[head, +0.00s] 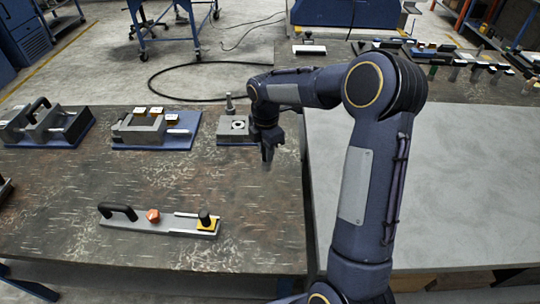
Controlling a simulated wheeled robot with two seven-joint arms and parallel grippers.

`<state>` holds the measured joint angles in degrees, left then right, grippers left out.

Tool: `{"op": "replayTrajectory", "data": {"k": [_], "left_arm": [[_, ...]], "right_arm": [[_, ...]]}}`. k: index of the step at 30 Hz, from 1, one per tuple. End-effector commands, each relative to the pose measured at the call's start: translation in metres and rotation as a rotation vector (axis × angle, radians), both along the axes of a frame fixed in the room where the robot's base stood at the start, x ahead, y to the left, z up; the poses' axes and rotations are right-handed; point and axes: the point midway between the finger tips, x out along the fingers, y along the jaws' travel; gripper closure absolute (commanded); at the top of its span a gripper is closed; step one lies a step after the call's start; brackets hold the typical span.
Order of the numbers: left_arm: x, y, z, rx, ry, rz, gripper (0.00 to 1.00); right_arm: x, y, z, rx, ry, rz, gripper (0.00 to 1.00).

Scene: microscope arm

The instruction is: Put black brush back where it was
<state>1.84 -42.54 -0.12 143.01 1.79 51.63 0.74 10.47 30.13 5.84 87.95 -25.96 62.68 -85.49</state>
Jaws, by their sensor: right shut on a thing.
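My right gripper (268,150) hangs fingers-down over the brown table, just right of a grey block (237,129) with a round socket and a small upright post. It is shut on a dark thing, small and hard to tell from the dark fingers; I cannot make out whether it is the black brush. I cannot surely pick out a black brush elsewhere. My left gripper is not in view.
A long grey fixture (160,225) with a black handle, an orange knob and a black knob lies at the front. Two fixtures on blue bases (155,131) (48,127) stand at the back left. A bare grey table (460,180) is at right; many small items lie on a farther table.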

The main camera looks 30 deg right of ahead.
Motion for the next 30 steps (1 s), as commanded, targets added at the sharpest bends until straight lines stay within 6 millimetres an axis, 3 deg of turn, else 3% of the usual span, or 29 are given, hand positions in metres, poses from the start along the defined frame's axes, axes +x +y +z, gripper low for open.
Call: {"op": "replayTrajectory", "data": {"k": [3, 12, 18, 30], "left_arm": [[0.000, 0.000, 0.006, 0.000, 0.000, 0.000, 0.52], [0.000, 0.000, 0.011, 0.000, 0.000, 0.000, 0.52], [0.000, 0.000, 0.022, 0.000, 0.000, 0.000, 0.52], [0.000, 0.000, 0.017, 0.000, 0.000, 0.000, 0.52]], "right_arm": [[0.011, -0.011, -0.018, 0.001, 0.001, -0.001, 1.00], [0.024, -0.025, -0.042, 0.000, 0.002, -0.001, 1.00], [0.023, -0.024, -0.067, 0.000, 0.001, 0.000, 1.00], [0.023, -0.024, -0.075, 0.000, -0.001, 0.000, 1.00]]}}
